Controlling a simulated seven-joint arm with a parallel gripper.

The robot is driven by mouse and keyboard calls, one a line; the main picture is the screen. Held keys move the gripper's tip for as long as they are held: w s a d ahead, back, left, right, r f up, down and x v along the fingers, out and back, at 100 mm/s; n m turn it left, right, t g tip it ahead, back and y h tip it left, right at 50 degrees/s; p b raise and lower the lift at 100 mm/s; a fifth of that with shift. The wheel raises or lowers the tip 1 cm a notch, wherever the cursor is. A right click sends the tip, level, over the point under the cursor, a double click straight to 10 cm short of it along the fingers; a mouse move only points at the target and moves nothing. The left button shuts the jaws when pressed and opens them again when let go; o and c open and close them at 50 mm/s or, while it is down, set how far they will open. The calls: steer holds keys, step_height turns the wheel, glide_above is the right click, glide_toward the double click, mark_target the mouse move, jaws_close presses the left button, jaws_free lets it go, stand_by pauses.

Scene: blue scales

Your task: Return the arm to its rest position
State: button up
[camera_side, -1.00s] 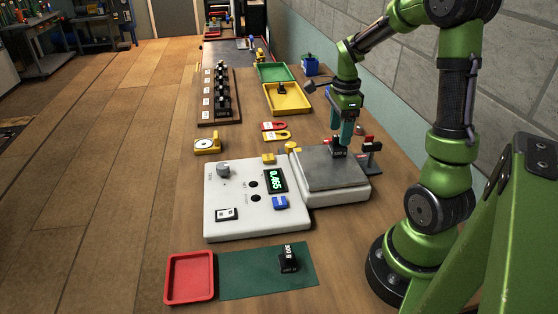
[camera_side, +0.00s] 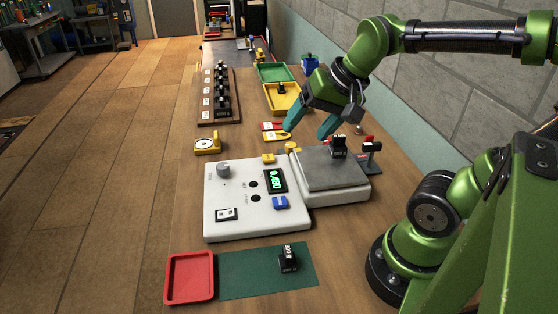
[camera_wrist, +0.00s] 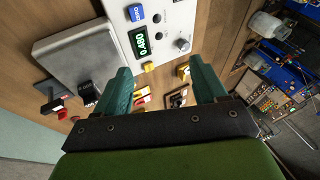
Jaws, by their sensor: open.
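My gripper (camera_side: 307,124) is open and empty, raised and tilted above the bench, behind and above the scale. Its teal fingers stand wide apart in the wrist view (camera_wrist: 168,82). A black weight (camera_side: 339,147) sits upright on the grey scale plate (camera_side: 318,172), apart from the fingers; it also shows in the wrist view (camera_wrist: 88,93). The white control panel (camera_side: 235,205) has a green display (camera_side: 276,180) reading 0.480. My arm is drawn up, with its forearm near level at the upper right.
A second black weight (camera_side: 288,259) stands on the green mat (camera_side: 240,281) beside a red tray (camera_side: 170,279). A rack of weights (camera_side: 222,97), a yellow tray (camera_side: 271,105) and a green tray (camera_side: 262,77) lie farther back. A red-topped stand (camera_side: 371,152) is right of the scale.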

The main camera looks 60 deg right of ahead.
steer(key=a+n, duration=0.1)
steer(key=s+a+n, duration=0.1)
steer(key=n, duration=0.1)
steer(key=s+a+n+t+y, duration=0.1)
steer(key=a, duration=0.1)
steer(key=shift+s+f+n, duration=0.1)
steer(key=shift+f+n, duration=0.1)
steer(key=shift+n, duration=0.2)
